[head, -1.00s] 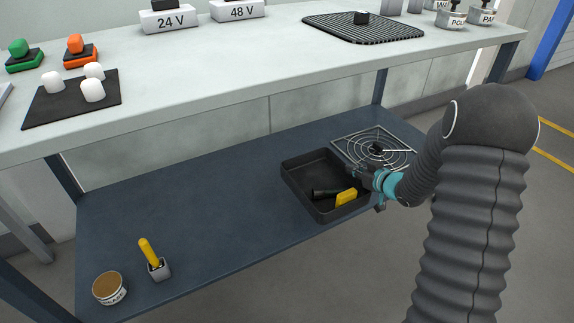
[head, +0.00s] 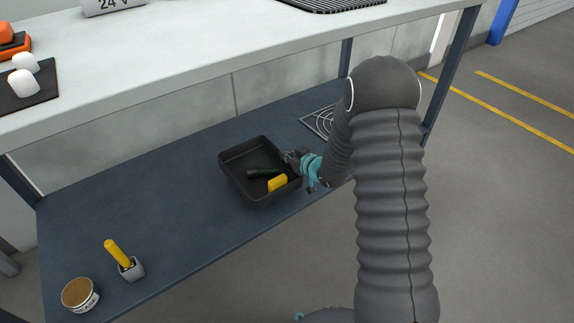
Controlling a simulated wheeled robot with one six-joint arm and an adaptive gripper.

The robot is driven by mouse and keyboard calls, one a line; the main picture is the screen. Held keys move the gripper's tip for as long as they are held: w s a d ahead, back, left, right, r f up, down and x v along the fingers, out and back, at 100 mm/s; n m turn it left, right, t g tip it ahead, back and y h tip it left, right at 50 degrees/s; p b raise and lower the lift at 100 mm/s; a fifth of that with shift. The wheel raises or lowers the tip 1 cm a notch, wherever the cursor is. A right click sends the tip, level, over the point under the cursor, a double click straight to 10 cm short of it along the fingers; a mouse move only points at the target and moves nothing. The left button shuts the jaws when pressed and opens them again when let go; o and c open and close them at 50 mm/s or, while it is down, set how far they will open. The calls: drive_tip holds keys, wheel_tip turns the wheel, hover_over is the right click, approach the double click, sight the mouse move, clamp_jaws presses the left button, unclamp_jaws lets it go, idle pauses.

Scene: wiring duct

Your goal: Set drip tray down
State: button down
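The drip tray (head: 235,184) is a black, rectangular, open-topped tray near the right part of the dark blue lower shelf. A black rod-like item (head: 263,173) and a yellow block (head: 278,183) lie inside it. My gripper (head: 294,160) is at the tray's right wall, with its fingers on the rim; it appears shut on that wall. The fingertips are small and partly hidden. The tray looks about level. I cannot tell whether its bottom touches the shelf.
A yellow-handled tool in a grey holder (head: 131,268) and a round tin (head: 80,295) stand at the shelf's left. The shelf (head: 170,195) between is clear; the workbench top (head: 200,60) overhangs behind.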

sight(282, 162)
drive_tip(key=shift+f, duration=1.95)
drive_tip(key=shift+f+b, duration=0.2)
drive_tip(key=shift+b, duration=0.15)
drive_tip(key=c, duration=1.3)
unclamp_jaws()
drive_tip(key=shift+r, duration=0.1)
